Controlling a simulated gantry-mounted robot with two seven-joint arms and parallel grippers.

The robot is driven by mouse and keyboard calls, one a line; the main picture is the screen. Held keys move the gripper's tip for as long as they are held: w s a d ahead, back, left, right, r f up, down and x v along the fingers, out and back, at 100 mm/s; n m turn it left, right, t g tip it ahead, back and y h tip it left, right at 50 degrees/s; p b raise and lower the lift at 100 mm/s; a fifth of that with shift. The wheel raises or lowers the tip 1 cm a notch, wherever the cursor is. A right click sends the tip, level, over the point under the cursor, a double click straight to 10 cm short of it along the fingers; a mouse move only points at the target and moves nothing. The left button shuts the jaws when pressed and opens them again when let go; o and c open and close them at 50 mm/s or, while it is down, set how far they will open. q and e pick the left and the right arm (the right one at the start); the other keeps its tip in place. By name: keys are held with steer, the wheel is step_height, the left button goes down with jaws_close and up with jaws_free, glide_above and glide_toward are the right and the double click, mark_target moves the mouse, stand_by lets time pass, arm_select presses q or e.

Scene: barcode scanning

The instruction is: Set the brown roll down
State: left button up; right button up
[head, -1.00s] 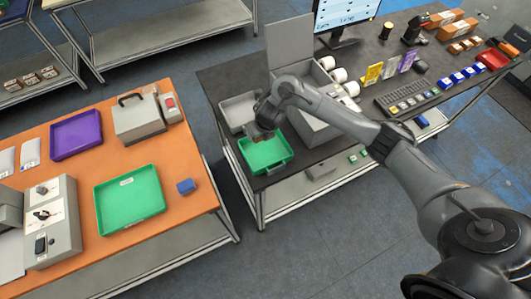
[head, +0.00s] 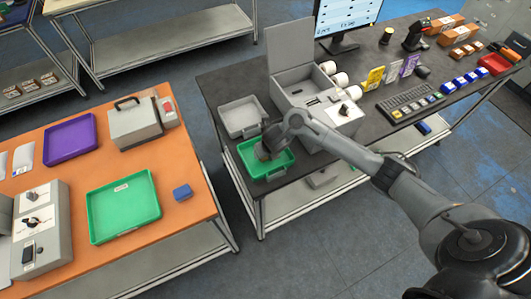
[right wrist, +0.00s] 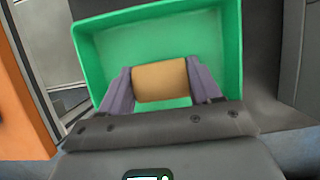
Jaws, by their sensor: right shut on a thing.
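The brown roll (right wrist: 160,80) is held between the two fingers of my right gripper (right wrist: 162,86) in the right wrist view. The roll lies crosswise, with a finger at each end. Behind it is the inside of the small green tray (right wrist: 158,45). In the head view my right gripper (head: 266,153) is low over the green tray (head: 284,166) on the dark table, and it hides the roll. I cannot tell whether the roll touches the tray floor. My left gripper is in neither view.
A grey tray (head: 242,117) stands behind the green one. A grey open-lidded box (head: 296,85) and white rolls stand to its right.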

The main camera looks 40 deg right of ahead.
steer(key=shift+f, duration=0.35)
steer(key=o, duration=1)
steer(key=shift+o, duration=0.2)
steer(key=p+v, duration=0.5)
steer(key=v, duration=0.6)
steer(key=s+a+m+t+y, duration=0.1)
steer(key=s+a+m, duration=0.2)
steer(key=a+m, duration=0.4)
steer(key=s+a+m+t+y, duration=0.1)
steer(key=s+a+m, duration=0.25)
steer(key=a, duration=0.45)
steer(key=s+d+r+m+g, duration=0.1)
steer(key=s+d+m, duration=0.3)
steer(key=s+m, duration=1.1)
steer(key=m+g+p, duration=0.1)
steer(key=m, duration=0.4)
steer(key=shift+s+d+r+m+g+h, duration=0.15)
steer(key=shift+s+r+m+g+h, duration=0.15)
steer(key=shift+m+g, duration=0.1)
